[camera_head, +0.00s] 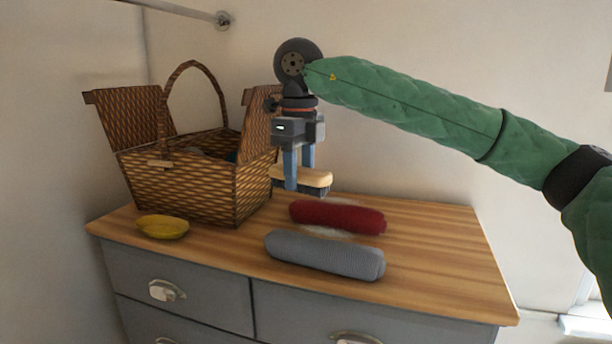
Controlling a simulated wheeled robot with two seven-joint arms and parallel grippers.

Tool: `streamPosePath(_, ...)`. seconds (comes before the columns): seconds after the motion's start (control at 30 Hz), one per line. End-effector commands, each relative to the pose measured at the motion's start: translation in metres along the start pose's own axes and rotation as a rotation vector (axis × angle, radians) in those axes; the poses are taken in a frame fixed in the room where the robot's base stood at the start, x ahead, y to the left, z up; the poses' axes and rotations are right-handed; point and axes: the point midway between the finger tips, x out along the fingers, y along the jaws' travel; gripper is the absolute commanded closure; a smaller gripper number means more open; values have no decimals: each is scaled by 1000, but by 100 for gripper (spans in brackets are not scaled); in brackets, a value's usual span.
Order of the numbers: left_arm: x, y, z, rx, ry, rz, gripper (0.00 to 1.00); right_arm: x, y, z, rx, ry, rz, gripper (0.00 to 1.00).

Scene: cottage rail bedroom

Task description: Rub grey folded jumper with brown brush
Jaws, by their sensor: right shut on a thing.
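The grey folded jumper (325,256) lies as a ribbed roll near the front of the wooden dresser top. My right gripper (298,184) is shut on the brush (314,177), which has a light tan-brown back and dark bristles facing down. It holds the brush in the air, above and behind the grey jumper, apart from it. The gripper points down. My left gripper is not in view.
A dark red roll (337,217) lies just behind the grey jumper, with something pale beside it. An open wicker basket (190,185) with a tall handle stands at the back left. A yellow dish-like object (162,227) lies before it. The dresser top (450,260) is clear on the right.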

Motion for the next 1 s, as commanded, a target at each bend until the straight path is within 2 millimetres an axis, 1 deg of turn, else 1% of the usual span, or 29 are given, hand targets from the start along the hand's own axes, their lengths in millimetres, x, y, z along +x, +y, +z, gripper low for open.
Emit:
streamPosePath(0.1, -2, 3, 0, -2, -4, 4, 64, 0, 0, 1, -122, 0, 0, 77)
streamPosePath(0.2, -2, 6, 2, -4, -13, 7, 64, 0, 0, 1, -205, 0, 0, 77)
streamPosePath(0.4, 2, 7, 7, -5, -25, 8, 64, 0, 0, 1, -307, 0, 0, 77)
streamPosePath(0.67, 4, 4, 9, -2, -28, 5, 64, 6, -1, 2, -335, 0, 1, 77)
streamPosePath(0.77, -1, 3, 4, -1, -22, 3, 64, 13, -2, 2, -334, 0, 1, 77)
streamPosePath(1.0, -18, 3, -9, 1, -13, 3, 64, 34, -6, 4, -331, 1, 1, 77)
